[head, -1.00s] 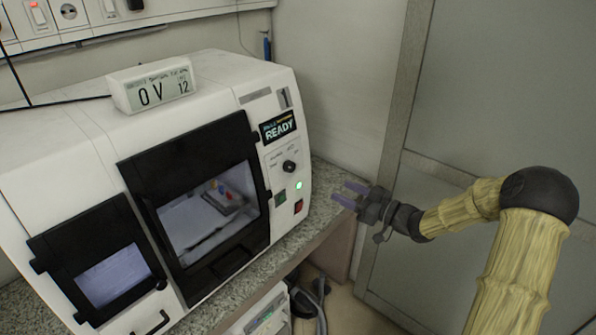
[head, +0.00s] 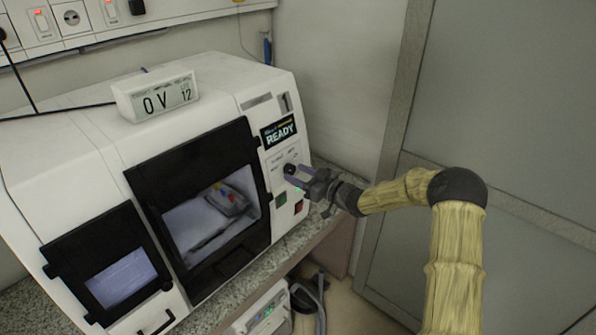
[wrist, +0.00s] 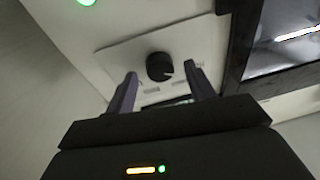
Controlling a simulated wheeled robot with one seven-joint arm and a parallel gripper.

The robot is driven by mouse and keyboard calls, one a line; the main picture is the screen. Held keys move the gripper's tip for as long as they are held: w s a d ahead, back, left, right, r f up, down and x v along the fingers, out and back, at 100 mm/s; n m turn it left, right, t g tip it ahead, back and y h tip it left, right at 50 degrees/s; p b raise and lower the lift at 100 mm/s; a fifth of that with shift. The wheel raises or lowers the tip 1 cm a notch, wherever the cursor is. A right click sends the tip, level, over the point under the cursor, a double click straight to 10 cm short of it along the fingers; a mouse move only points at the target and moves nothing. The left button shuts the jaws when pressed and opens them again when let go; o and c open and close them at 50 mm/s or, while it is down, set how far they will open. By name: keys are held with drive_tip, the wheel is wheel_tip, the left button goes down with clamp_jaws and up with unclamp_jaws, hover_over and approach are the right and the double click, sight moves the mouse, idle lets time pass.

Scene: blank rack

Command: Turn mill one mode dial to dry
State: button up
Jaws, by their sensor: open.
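Mill one (head: 100,150) is a white machine with a digit 1 at its upper right and a screen reading READY (head: 279,131). Its black round mode dial (head: 290,169) sits on a pale panel below that screen. In the wrist view the dial (wrist: 159,66) shows a light pointer mark, and its small labels are too blurred to read. My gripper (head: 296,175) is open, with its purple fingers pointing at the panel. In the wrist view the fingertips (wrist: 160,76) lie on either side of the dial, with gaps to it; I cannot tell whether they reach its depth.
A green light (wrist: 86,2) and red switch (head: 299,207) are near the dial. The black-framed window (head: 188,163) is beside the panel. A display box (head: 155,93) stands on top. Open space lies right of the machine.

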drive_tip(key=shift+w+a, duration=0.25)
drive_tip(key=shift+a, duration=0.05)
drive_tip(key=c, duration=1)
drive_tip(key=shift+o, duration=0.2)
